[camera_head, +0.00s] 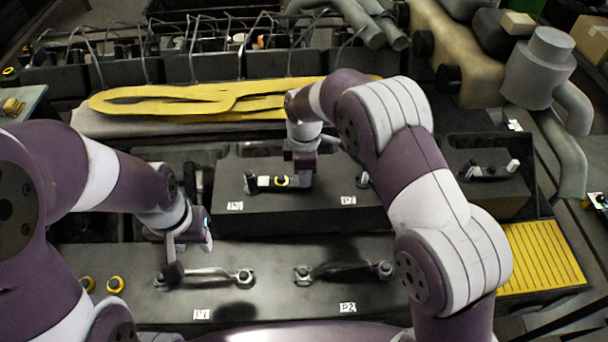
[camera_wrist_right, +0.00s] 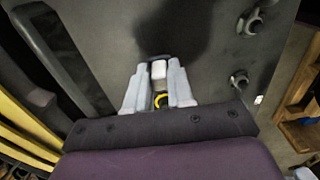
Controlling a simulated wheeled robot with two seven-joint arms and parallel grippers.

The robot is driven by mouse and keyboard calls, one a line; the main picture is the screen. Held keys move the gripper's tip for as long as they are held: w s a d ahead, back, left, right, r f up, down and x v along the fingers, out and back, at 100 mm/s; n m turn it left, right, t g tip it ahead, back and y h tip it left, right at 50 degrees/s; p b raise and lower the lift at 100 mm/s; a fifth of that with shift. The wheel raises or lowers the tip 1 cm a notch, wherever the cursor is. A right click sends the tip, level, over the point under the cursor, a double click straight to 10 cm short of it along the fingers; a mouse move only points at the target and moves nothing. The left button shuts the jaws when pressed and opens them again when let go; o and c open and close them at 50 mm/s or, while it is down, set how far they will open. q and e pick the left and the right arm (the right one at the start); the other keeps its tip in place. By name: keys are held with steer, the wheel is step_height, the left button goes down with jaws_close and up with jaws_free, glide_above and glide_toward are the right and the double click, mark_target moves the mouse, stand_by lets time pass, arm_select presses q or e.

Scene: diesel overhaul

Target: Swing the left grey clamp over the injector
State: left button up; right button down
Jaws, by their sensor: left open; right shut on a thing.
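The left grey clamp (camera_head: 264,182) lies on top of the black block in the head view, with a dark pivot end at its left. A yellow ring (camera_head: 281,181), which seems to belong to the injector, sits at the clamp's right part. Whether the clamp lies over or beside it I cannot tell. My right gripper (camera_head: 303,172) is at the clamp's right end, hiding it. In the right wrist view my right gripper (camera_wrist_right: 158,88) is shut on the clamp's pale tip (camera_wrist_right: 158,70), with the yellow ring (camera_wrist_right: 160,100) close by. My left gripper (camera_head: 187,240) is open above the front plate's left lever.
Another clamp (camera_head: 488,171) with a white tip sits at the right. A yellow gasket (camera_head: 200,101) lies behind the block.

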steer(key=shift+w+r, duration=0.2)
steer(key=shift+w, duration=0.05)
stand_by(0.3)
steer(key=c, duration=1)
jaws_free()
steer(key=shift+c, duration=0.2)
steer(key=shift+f, duration=0.1)
step_height(320, 180, up, 4)
steer(key=shift+r, duration=0.1)
step_height(320, 180, up, 8)
steer(key=p, duration=0.6)
steer(key=shift+r, duration=0.25)
